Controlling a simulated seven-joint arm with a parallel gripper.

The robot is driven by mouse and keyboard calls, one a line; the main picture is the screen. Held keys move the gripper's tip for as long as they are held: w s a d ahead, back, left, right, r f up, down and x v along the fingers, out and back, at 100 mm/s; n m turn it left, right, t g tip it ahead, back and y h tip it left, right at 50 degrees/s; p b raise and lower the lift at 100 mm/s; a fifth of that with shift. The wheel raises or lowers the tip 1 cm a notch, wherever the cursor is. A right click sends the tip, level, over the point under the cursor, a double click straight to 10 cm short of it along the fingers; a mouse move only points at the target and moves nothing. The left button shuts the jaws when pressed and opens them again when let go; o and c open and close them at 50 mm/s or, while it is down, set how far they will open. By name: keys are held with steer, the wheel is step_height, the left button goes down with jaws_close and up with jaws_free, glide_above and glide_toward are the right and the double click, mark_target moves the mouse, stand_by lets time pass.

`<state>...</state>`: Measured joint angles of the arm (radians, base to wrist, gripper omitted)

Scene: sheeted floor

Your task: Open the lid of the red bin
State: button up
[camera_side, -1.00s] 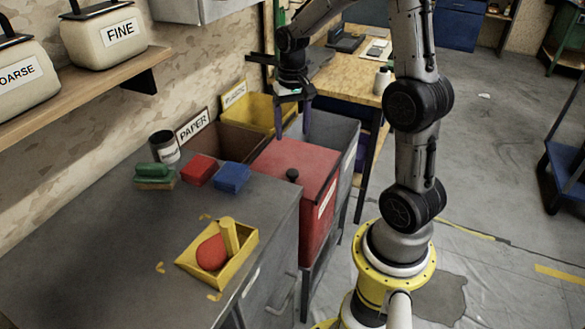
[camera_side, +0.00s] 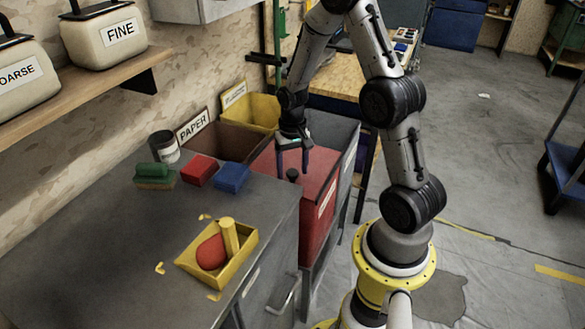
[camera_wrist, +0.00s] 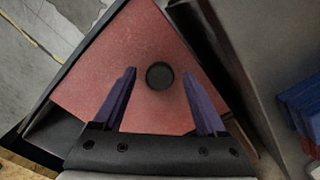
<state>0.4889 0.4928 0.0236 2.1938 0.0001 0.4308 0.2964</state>
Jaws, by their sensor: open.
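The red bin (camera_side: 316,220) stands beside the grey cabinet, with its flat red lid (camera_side: 318,168) shut. A round black knob (camera_side: 292,175) sits on the lid. The knob also shows in the wrist view (camera_wrist: 159,75), on the red lid (camera_wrist: 110,75), ahead of the fingertips and roughly midway between them. My gripper (camera_side: 292,168) is open and empty, pointing down above the lid close to the knob. Its two purple fingers (camera_wrist: 160,75) show apart in the wrist view. I cannot tell the exact height of the fingertips over the lid.
The grey cabinet top (camera_side: 110,240) holds a yellow tray (camera_side: 240,262), a blue block (camera_side: 232,177), a red block (camera_side: 200,169), a green brush (camera_side: 154,175) and a dark can (camera_side: 163,146). A brown paper bin (camera_side: 222,142) and a yellow bin (camera_side: 252,110) stand behind. A grey bin (camera_side: 335,132) adjoins the red one.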

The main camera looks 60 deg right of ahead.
jaws_close()
stand_by(0.4)
stand_by(1.0)
